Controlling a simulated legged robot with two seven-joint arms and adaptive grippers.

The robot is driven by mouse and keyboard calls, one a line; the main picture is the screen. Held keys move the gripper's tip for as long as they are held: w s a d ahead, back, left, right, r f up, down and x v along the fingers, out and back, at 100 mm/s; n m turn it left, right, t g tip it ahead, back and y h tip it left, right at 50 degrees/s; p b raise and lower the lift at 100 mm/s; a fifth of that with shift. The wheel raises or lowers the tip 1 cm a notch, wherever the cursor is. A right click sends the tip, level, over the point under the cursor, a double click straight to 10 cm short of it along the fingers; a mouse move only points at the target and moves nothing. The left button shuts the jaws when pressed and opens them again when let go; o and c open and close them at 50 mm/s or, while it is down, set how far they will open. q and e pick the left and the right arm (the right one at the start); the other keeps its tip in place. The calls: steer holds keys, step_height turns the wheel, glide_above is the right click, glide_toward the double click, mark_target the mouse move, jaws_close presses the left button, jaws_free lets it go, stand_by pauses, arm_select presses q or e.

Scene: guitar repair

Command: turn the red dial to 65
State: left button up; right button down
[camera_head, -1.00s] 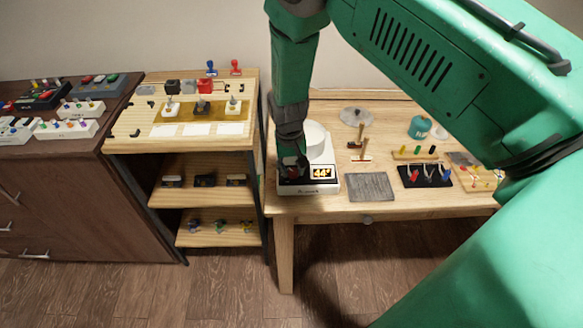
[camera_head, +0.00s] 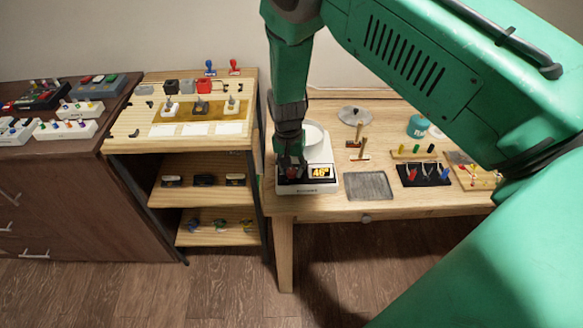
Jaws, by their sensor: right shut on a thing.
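The red dial (camera_head: 293,172) is on the front left of a white device (camera_head: 309,188) at the left end of the wooden table. Only a bit of red shows, as my right gripper (camera_head: 291,165) covers most of it. My right gripper points down and is shut on the dial. The device's lit display (camera_head: 320,172), to the right of the dial, reads about 46 with a small mark after it. A round white part (camera_head: 314,134) stands at the back of the device, partly hidden by my arm. My left gripper is out of view.
A grey mat (camera_head: 368,187) lies right of the device. A black holder (camera_head: 424,176) with coloured tools and a teal jar (camera_head: 418,126) are farther right. A wooden shelf (camera_head: 207,198) with stamps stands close on the left. My green arm crosses the upper right.

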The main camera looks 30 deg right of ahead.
mark_target(288, 170)
steer(key=shift+s+a+f, duration=0.25)
steer(key=shift+s+f, duration=0.05)
steer(key=shift+s, duration=0.05)
steer(key=c, duration=1.3)
jaws_free()
steer(key=shift+o, duration=0.2)
steer(key=shift+w+r, duration=0.15)
steer(key=shift+w, duration=0.1)
steer(key=shift+r, duration=0.2)
step_height(288, 170, up, 12)
steer(key=shift+w+a+f, duration=0.25)
steer(key=shift+w, duration=0.1)
